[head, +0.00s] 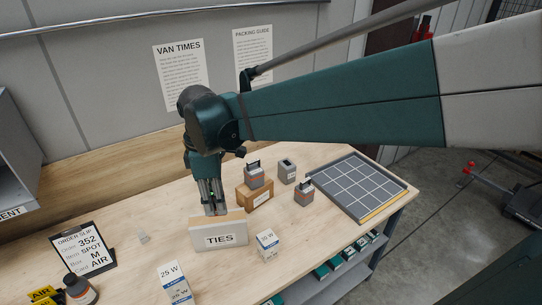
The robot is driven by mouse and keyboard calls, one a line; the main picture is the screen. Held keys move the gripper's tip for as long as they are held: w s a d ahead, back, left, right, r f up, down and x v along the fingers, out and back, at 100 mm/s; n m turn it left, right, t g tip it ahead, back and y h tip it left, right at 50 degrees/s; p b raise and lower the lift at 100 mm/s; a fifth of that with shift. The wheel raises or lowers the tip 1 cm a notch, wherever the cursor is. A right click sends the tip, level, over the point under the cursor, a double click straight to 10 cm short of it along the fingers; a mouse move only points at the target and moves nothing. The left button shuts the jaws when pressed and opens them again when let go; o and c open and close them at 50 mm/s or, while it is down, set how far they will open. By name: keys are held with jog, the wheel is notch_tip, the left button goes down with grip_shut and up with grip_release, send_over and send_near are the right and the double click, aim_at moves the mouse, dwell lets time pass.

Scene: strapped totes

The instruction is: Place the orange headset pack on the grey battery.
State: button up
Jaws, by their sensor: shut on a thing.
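My gripper (213,208) points straight down at the back edge of a box marked TIES (219,237). Its fingers are close together; their tips and what they hold are hidden or too small to make out. No thing is clearly readable as the orange headset pack. A grey block with a reddish band and black top (256,177) rests on a brown labelled carton (260,198), right of my gripper. A similar grey block with a reddish band (303,195) stands further right. A plain grey block (287,172) stands behind them. I cannot tell which is the grey battery.
A grey gridded tray (362,186) lies at the table's right end.

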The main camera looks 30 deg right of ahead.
jog(key=w+d+r+m+p, duration=0.25)
jog(key=w+d+m, duration=0.45)
jog(key=w+d, duration=1.2)
jog(key=w+d+f+m+p, duration=0.1)
jog(key=w+d+f+m, duration=0.15)
jog(key=d, duration=1.05)
jog(key=w+d+f+m+p, duration=0.15)
jog(key=w+d+m, duration=0.25)
jog(key=d, duration=0.8)
jog(key=shift+n, duration=0.25)
jog(key=shift+s+f, duration=0.1)
jog(key=shift+f, duration=2.6)
jog(key=shift+f, duration=3.15)
jog(key=shift+f, duration=0.1)
